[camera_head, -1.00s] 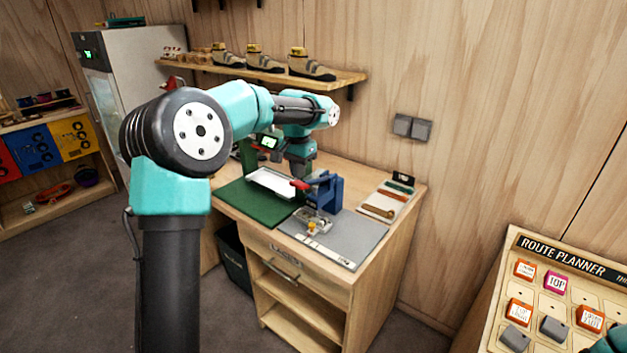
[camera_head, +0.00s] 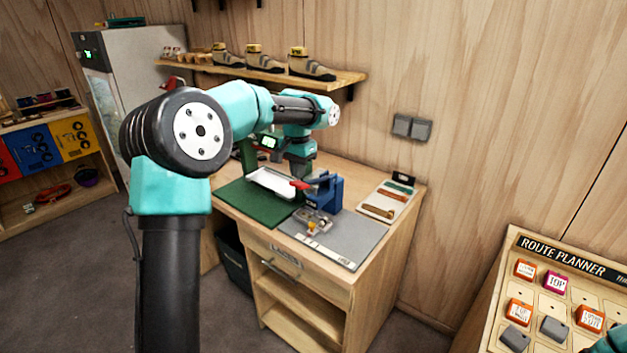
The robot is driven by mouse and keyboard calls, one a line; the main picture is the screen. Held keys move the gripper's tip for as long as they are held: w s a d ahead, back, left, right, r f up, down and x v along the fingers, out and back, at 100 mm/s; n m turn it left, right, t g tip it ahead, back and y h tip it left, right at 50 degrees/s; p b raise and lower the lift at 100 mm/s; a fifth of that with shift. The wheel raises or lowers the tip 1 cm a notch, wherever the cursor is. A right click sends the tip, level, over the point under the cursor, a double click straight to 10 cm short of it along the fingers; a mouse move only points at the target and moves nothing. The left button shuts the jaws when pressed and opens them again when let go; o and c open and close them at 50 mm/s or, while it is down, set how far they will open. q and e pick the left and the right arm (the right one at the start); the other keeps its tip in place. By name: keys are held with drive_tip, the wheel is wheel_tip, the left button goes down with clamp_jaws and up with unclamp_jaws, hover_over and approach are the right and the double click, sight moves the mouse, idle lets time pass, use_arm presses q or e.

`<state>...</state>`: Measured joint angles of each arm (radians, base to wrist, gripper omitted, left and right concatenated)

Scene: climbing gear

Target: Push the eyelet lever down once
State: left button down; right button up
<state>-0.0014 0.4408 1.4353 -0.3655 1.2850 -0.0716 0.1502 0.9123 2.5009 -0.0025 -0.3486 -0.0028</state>
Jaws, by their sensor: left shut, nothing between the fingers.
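The blue eyelet press (camera_head: 327,192) stands on the wooden workbench at the edge of a grey mat. Its lever has a red grip (camera_head: 300,185) that points left. My left gripper (camera_head: 301,176) hangs from the teal arm just above or beside the red grip. Its fingers are shut and hold nothing. They are small and dark here, and I cannot tell whether they touch the lever. A clear tray with small metal and yellow parts (camera_head: 313,222) sits in front of the press. Only a bit of my right arm shows at the lower right corner; its gripper is out of the picture.
A green mat (camera_head: 250,205) with a white tray (camera_head: 270,183) lies left of the press. A board with straps (camera_head: 387,201) lies to the right. A green machine (camera_head: 248,157) stands behind. A shelf with shoes (camera_head: 260,70) hangs above. The grey mat (camera_head: 350,240) has free room.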

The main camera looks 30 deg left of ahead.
use_arm(q)
wheel_tip(320, 180, down, 9)
drive_tip(key=shift+s, duration=0.25)
idle(2.0)
drive_tip(key=shift+r, duration=6.5)
drive_tip(key=shift+w+f, duration=0.1)
